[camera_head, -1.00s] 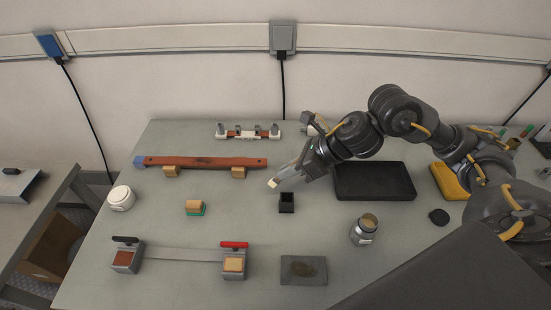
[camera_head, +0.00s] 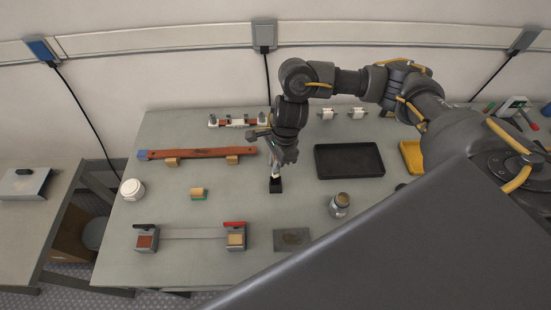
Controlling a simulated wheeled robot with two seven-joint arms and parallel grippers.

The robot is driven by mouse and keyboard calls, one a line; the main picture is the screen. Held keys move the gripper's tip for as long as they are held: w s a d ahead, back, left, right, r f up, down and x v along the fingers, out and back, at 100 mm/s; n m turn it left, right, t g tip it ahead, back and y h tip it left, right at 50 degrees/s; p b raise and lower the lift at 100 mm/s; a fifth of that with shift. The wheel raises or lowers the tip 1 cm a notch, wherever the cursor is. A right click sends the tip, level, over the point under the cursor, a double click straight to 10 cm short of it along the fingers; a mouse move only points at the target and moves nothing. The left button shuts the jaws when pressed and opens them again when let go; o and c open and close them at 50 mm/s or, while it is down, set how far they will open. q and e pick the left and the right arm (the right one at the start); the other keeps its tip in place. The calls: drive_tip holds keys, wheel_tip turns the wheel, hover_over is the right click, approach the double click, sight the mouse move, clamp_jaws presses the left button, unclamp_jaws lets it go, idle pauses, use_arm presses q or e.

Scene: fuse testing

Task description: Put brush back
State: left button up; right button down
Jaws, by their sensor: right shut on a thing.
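My right gripper (camera_head: 276,160) points down over the small black holder (camera_head: 275,186) in the middle of the table. It is shut on the brush (camera_head: 275,173), a small light-coloured piece of which shows below the fingers. The brush looks close to upright, right at the top of the holder. I cannot tell whether its lower end is inside the holder. Most of the brush is hidden by the fingers and wrist. My left gripper is not in view.
A black tray (camera_head: 349,175) and a jar (camera_head: 339,205) stand to the right. A long wooden bar (camera_head: 205,152) on blocks lies behind to the left. A small sponge-like block (camera_head: 198,193) is left of the holder. A grey plate (camera_head: 292,246) lies in front.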

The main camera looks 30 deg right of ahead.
sight(275, 175)
drive_tip(key=shift+f+b, duration=2.35)
drive_tip(key=shift+f, duration=0.95)
drive_tip(key=shift+f+b, duration=0.55)
drive_tip(key=shift+b, duration=0.05)
drive_tip(key=c, duration=1.4)
unclamp_jaws()
drive_tip(key=shift+r, duration=0.1)
drive_tip(key=r, duration=0.3)
drive_tip(key=d+r, duration=0.1)
drive_tip(key=r, duration=0.3)
drive_tip(key=d+r, duration=0.1)
drive_tip(key=r, duration=0.2)
drive_tip(key=shift+s+d+r+b, duration=0.1)
drive_tip(key=shift+r+b, duration=0.15)
drive_tip(key=shift+b, duration=0.05)
